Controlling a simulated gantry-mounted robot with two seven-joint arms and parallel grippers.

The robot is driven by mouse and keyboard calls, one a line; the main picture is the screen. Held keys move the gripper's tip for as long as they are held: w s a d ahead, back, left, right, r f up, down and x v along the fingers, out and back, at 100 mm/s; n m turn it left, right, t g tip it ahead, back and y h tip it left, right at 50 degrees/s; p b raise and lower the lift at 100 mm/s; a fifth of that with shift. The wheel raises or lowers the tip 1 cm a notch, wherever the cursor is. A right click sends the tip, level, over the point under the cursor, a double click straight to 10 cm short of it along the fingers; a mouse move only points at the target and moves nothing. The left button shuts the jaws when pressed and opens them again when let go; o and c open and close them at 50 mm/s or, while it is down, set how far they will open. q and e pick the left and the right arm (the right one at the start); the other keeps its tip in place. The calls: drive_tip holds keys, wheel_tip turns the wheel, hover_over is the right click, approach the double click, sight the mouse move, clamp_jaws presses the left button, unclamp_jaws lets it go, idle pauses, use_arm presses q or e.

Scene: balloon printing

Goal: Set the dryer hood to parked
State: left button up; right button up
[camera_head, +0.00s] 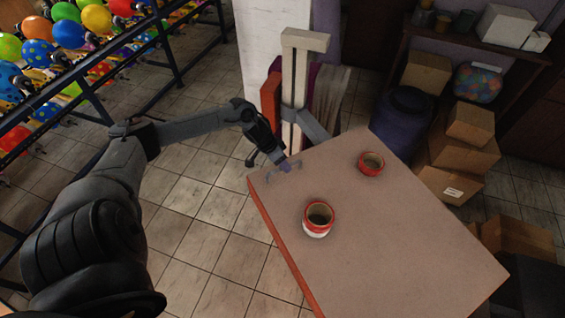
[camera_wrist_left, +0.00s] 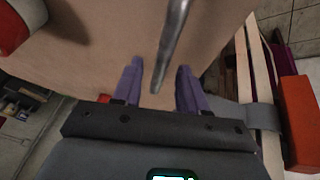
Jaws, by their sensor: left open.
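My left gripper (camera_head: 288,168) is at the far left corner of the table, low over its top. Its purple fingers are apart in the left wrist view (camera_wrist_left: 158,78), with nothing clasped between them. A thin grey metal bar (camera_wrist_left: 172,38) reaches down toward the gap between the fingertips; I cannot tell whether it touches them. A small grey handle-like bar also shows by the gripper in the head view (camera_head: 268,178). I cannot clearly make out a dryer hood, or whether this bar belongs to it. My right gripper is not in view.
The brown table (camera_head: 390,240) holds a red-and-white ring-shaped container (camera_head: 317,228) and a red one (camera_head: 371,170). A pale upright post (camera_head: 290,100) with a grey bracket stands behind the corner. Balloon racks (camera_head: 80,70) are at left; cardboard boxes (camera_head: 455,160) are at right.

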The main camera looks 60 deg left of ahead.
use_arm(q)
clamp_jaws()
idle(0.4)
drive_tip(key=shift+w, duration=0.1)
